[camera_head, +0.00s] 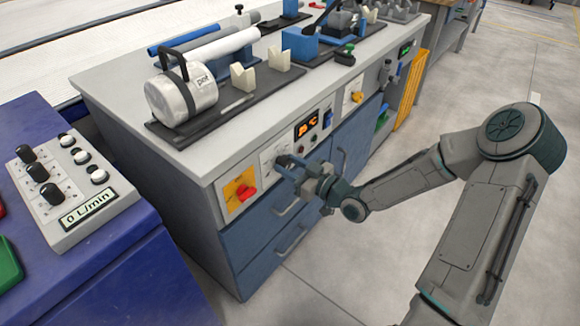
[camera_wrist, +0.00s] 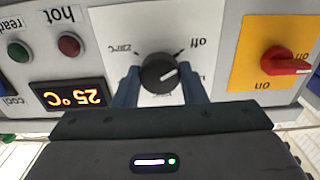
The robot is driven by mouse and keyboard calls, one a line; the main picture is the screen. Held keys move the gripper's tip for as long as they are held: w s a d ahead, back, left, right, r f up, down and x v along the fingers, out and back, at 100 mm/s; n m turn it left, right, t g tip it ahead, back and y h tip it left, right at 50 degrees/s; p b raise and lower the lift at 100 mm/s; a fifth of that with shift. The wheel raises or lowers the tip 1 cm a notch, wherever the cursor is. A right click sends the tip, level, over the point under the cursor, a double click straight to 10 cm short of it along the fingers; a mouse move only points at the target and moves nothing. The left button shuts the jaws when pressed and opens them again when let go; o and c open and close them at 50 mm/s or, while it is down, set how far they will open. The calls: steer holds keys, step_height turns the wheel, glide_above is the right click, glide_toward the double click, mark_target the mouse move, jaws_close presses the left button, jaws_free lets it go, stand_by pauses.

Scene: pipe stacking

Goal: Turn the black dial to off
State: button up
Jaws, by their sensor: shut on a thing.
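The black dial (camera_wrist: 158,73) sits on a white plate (camera_wrist: 118,40) and appears upside down in the wrist view. Its white pointer line aims right and slightly up in that view, below the "off" label (camera_wrist: 198,42). A "230°C" label is at upper left. My gripper (camera_wrist: 160,80) has one blue finger on each side of the dial and is shut on it. In the head view my gripper (camera_head: 288,166) reaches the front panel of the grey-topped bench, and its fingers hide the dial.
A red switch on a yellow plate (camera_wrist: 285,65) is beside the dial; the head view shows it too (camera_head: 241,190). An orange display (camera_wrist: 72,95) reads 25°C. Drawer handles (camera_head: 290,240) project below the panel.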

steer(key=shift+f, duration=0.1)
steer(key=o, duration=1)
steer(key=shift+d, duration=0.1)
steer(key=p+v, duration=0.2)
steer(key=v, duration=1.1)
steer(key=shift+s+d, duration=0.25)
steer(key=shift+s, duration=0.05)
